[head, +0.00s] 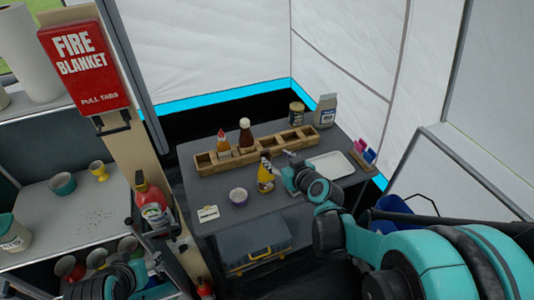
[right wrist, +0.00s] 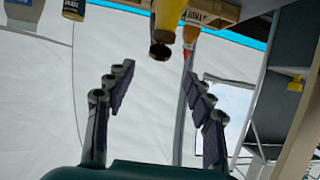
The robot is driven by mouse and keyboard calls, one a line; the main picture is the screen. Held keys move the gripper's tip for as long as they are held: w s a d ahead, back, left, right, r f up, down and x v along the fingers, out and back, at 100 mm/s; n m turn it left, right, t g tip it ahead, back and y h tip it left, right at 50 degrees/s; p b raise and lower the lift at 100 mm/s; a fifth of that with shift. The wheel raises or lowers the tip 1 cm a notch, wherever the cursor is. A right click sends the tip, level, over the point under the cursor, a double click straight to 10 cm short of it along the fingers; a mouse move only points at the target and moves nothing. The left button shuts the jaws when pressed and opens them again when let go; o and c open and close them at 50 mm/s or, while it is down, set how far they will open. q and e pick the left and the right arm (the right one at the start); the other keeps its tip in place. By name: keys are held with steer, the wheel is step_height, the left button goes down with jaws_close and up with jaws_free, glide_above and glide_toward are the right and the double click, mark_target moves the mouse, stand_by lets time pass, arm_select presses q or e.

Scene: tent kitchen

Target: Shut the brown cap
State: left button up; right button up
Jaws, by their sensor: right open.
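A yellow bottle (head: 266,184) stands on the dark table in front of the wooden caddy. In the right wrist view, which looks upside down, the yellow bottle (right wrist: 170,14) hangs from the top edge with a round brown cap (right wrist: 160,50) at its end. The cap looks tilted to one side, but its hinge is too small to make out. My right gripper (head: 287,161) is open and empty, close to the right of the bottle's top. In its wrist view the cap lies beyond the spread fingers (right wrist: 163,88), not between them. Part of my left arm (head: 105,284) shows at lower left; its jaws are unclear.
The wooden caddy (head: 207,164) holds a red-tipped bottle (head: 222,142) and a brown bottle (head: 246,134). A white tray (head: 330,166) lies right of my gripper.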

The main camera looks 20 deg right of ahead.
mark_target(265, 151)
steer(key=b+x, duration=0.2)
steer(key=x, duration=0.5)
steer(key=shift+w+f+b, duration=0.15)
steer(key=shift+w+b, duration=0.15)
